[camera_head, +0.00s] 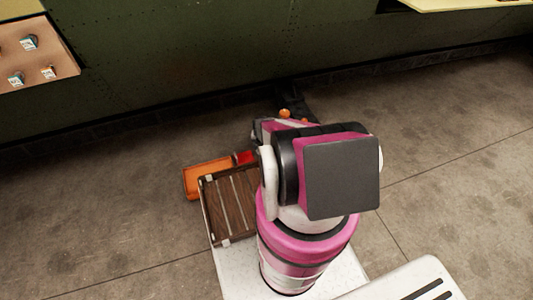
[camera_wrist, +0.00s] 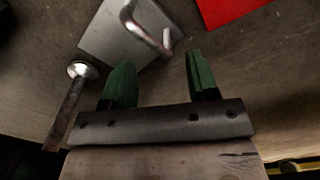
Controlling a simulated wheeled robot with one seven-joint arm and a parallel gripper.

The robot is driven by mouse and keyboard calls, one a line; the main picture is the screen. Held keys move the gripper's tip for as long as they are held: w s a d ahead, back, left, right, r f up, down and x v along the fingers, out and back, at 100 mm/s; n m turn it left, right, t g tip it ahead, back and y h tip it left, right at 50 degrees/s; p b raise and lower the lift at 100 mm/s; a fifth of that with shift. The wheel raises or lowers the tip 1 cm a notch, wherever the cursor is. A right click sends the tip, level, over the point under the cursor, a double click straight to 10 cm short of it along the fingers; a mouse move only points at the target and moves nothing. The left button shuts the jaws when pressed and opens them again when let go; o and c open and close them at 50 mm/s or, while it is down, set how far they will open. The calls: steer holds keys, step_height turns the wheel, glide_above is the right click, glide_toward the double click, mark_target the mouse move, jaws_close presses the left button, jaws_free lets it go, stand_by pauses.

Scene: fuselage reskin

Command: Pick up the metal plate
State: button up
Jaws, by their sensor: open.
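The metal plate (camera_wrist: 108,30) is a flat grey sheet at the top of the wrist view, with a bent, shiny metal handle (camera_wrist: 150,37) across its right part. My gripper (camera_wrist: 158,64) has two green fingers spread apart with nothing held between them. The left fingertip overlaps the plate's lower edge in the picture, and the right fingertip lies just right of the plate. The handle's lower end shows above the gap between the fingers. I cannot tell whether a finger touches the plate. In the head view my arm hides the plate.
A tool with a round metal head (camera_wrist: 82,70) lies left of my gripper. A red flat thing (camera_wrist: 228,8) is at the upper right. In the head view, an orange tray (camera_head: 205,178) and a slatted brown rack (camera_head: 231,207) sit left of my arm. A green riveted wall (camera_head: 200,50) stands behind.

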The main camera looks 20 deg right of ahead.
steer(key=f, duration=0.5)
steer(key=shift+w+a, duration=0.1)
steer(key=shift+w, duration=0.15)
steer(key=shift+r, duration=0.1)
jaws_close()
